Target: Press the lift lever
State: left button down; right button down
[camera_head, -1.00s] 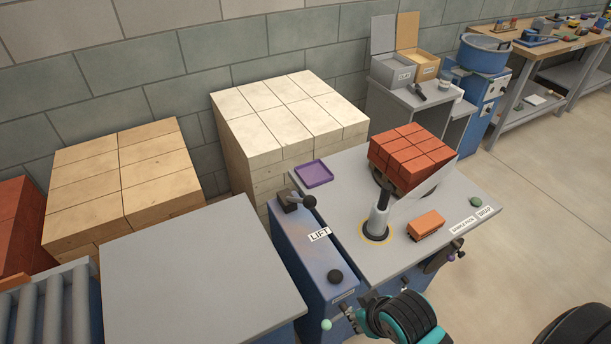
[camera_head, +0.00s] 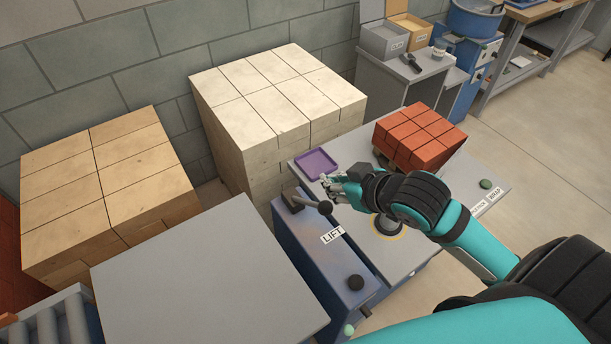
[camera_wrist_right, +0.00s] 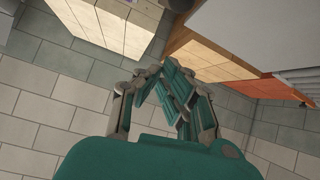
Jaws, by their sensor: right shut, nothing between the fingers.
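The lift lever (camera_head: 307,202) is a dark lever with a round black knob on top of the blue lift unit (camera_head: 318,258), beside the white LIFT label (camera_head: 332,235). My right gripper (camera_head: 326,182) is just above and to the right of the knob, over the grey table. It is shut and empty, and I cannot tell whether it touches the lever. In the right wrist view the gripper (camera_wrist_right: 178,72) shows its closed fingers, with no lever visible. My left gripper is not in view.
A purple tray (camera_head: 316,163) lies close behind my right gripper. Red bricks (camera_head: 419,137) stand on the grey table to the right. Pale bricks (camera_head: 262,92) and tan bricks (camera_head: 95,195) are stacked behind. A bare grey tabletop (camera_head: 205,275) lies at the front left.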

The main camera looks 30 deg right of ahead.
jog(key=w+f+p, duration=0.1)
jog(key=f, duration=0.1)
jog(key=w+f+p, duration=0.1)
jog(key=w+f, duration=0.1)
jog(key=f, duration=0.1)
jog(key=w+f+p, duration=0.1)
jog(key=f, duration=0.1)
jog(key=shift+w+a+f, duration=0.25)
jog(key=shift+w, duration=0.05)
jog(key=shift+s+d+f, duration=0.1)
jog(key=shift+s+f, duration=0.05)
jog(key=shift+s, duration=0.15)
jog(key=shift+w, duration=0.15)
dwell(0.3)
jog(key=shift+f, duration=0.1)
